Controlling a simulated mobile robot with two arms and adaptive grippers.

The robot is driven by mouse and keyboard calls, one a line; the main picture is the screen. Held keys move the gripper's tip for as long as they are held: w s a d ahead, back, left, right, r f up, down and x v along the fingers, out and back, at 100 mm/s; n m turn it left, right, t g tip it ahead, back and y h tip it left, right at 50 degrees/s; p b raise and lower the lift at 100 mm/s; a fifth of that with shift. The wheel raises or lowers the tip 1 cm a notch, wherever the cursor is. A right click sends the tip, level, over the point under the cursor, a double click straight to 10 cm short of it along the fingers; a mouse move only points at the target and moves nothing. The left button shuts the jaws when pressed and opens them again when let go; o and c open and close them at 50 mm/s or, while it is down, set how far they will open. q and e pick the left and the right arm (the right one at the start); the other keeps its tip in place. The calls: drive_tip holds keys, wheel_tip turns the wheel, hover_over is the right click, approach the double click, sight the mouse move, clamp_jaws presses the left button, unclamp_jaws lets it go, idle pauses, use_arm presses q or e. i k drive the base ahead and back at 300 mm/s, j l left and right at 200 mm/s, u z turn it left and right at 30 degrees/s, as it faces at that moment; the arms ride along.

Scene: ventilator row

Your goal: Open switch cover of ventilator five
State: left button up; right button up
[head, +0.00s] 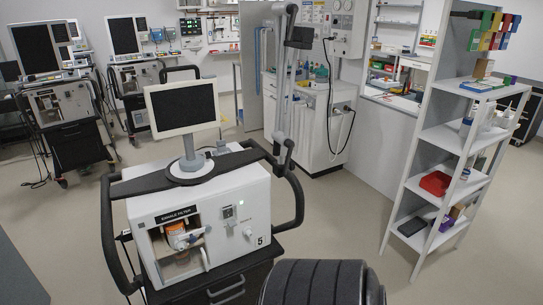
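Ventilator five (258,195) is a white box on a dark cart, left of centre in the head view, with a "5" on its lower right front. A small grey switch panel (228,212) sits on its front, right of the open filter compartment; it looks like the switch cover, but whether it is shut is too small to tell. A small knob (248,233) is to its lower right. A screen (184,108) stands on top. Neither of my grippers is in view.
Black handle rails (298,200) curve around ventilator five. The compartment holds an orange and white filter part (177,236). A white shelf rack (445,138) stands at right, with open floor (345,215) between. Other ventilators (62,105) stand at back left.

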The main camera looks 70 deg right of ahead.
sight(232, 224)
drive_tip(key=z, duration=1.95)
drive_tip(key=k, duration=0.05)
